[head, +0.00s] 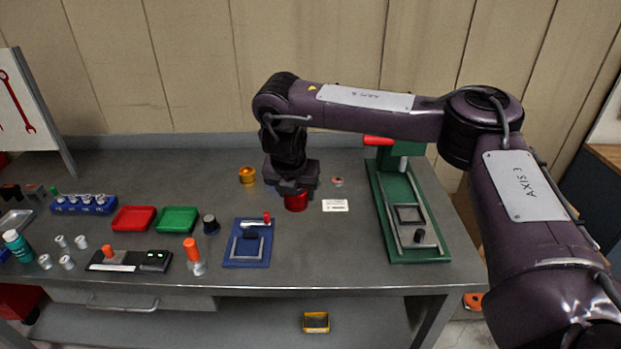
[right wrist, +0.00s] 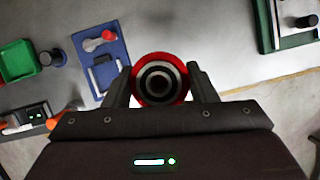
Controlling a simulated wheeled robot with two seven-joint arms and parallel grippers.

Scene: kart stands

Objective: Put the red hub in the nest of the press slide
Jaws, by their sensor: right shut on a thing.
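The red hub (head: 296,202) is at the middle of the bench, under my right gripper (head: 293,188). In the right wrist view the red hub (right wrist: 160,80) shows end-on, with a dark bore and a pale ring, between the two fingers. My right gripper is shut on it. Whether the hub touches the bench is hard to tell. The press (head: 381,213) has a green base with rails and stands to the right of the hub. Its slide with a square frame, the nest (head: 409,214), lies between the rails and looks empty. My left gripper is not in view.
A blue fixture (head: 248,243) stands left of the hub, and a white card (head: 335,205) lies to its right. An orange ring part (head: 247,175) is behind. Red (head: 133,219) and green (head: 177,219) trays are further left. Bare bench lies between the card and the press.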

